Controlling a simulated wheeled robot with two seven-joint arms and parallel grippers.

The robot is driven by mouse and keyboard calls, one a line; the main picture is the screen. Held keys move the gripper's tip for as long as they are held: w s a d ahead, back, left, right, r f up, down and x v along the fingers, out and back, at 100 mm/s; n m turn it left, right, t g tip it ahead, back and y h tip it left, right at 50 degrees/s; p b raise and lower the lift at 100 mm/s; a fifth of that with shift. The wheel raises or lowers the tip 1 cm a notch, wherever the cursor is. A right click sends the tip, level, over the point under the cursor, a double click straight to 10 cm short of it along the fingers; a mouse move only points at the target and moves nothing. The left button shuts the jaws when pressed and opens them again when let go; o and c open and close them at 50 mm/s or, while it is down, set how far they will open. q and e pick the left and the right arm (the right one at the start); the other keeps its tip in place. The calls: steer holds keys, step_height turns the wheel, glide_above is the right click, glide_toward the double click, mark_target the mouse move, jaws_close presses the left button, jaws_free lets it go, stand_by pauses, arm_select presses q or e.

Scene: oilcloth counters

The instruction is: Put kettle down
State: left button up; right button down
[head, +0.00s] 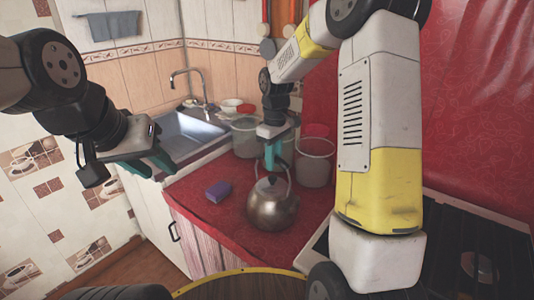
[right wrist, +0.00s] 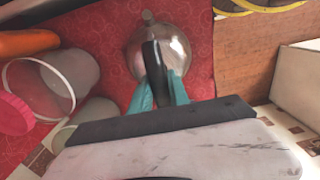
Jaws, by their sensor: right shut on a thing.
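The round metal kettle (head: 272,210) is upright over the red oilcloth counter (head: 205,227), near its front edge. Its base looks at or very close to the cloth; I cannot tell whether it touches. My right gripper (head: 273,163) is above the kettle, its teal fingers shut on the kettle's handle. In the right wrist view the teal fingers (right wrist: 159,92) close around the dark handle (right wrist: 154,65), with the kettle body (right wrist: 172,42) beyond. My left gripper (head: 158,165) hangs empty before the sink, its teal fingers apart.
A purple sponge (head: 217,191) lies left of the kettle. Clear containers (head: 315,165) stand behind it. The metal sink (head: 195,133) is at the back left and a dark stove (head: 470,240) is at the right. Red cloth is free between sponge and front edge.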

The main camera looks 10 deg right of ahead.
steer(key=c, duration=1.3)
jaws_free()
steer(key=shift+o, duration=0.2)
steer(key=shift+r, duration=0.1)
step_height(320, 180, up, 12)
steer(key=s+d+r+m+t, duration=0.2)
steer(key=s+r+m+t, duration=0.3)
steer(key=s, duration=0.7)
steer(key=s+m+t+y, duration=0.1)
steer(key=s+m+y, duration=0.1)
steer(key=s, duration=1)
steer(key=shift+d+f+m, duration=0.2)
steer(key=shift+f+m, duration=0.1)
steer(key=shift+m, duration=0.4)
